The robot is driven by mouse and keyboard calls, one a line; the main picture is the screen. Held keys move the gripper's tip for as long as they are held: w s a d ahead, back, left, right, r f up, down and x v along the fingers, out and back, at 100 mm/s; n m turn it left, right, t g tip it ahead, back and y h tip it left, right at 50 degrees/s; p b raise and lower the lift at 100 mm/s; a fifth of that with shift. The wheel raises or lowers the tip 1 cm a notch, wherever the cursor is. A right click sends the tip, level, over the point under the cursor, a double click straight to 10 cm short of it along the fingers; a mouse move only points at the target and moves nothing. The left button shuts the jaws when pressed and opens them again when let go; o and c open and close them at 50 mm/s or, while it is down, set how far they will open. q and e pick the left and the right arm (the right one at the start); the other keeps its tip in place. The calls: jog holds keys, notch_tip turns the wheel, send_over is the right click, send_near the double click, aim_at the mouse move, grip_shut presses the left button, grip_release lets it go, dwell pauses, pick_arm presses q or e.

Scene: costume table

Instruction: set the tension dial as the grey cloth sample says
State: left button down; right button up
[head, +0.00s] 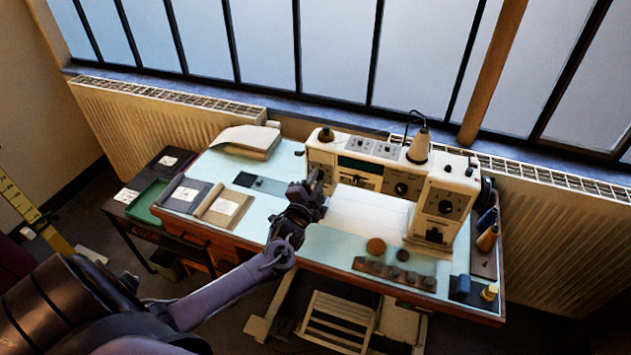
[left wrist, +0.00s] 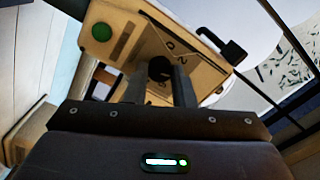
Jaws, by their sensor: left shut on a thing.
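The cream sewing machine (head: 350,152) stands at the back of the pale blue table. My left gripper (head: 318,182) is at its left end. In the left wrist view, my left gripper (left wrist: 160,82) is shut on a small dark knob (left wrist: 159,66) on a cream panel (left wrist: 205,76) with printed marks, partly hidden by the fingers. The knob's pointer setting cannot be read. The grey cloth sample (head: 186,190) lies at the table's left end with a white label, too small to read. My right gripper is not in view.
A tan cloth sample (head: 215,218) lies beside the grey one. A pale folded cloth (head: 249,139) lies at the back left. A row of dark pieces and a brown round piece (head: 376,246) are at the front right. Thread cones (head: 487,238) stand at the right edge.

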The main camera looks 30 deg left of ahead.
pick_arm(q)
jog(key=shift+m, duration=1.6)
jog(key=c, duration=1.2)
grip_release()
jog(key=v, duration=0.7)
jog(key=shift+s+b, duration=0.4)
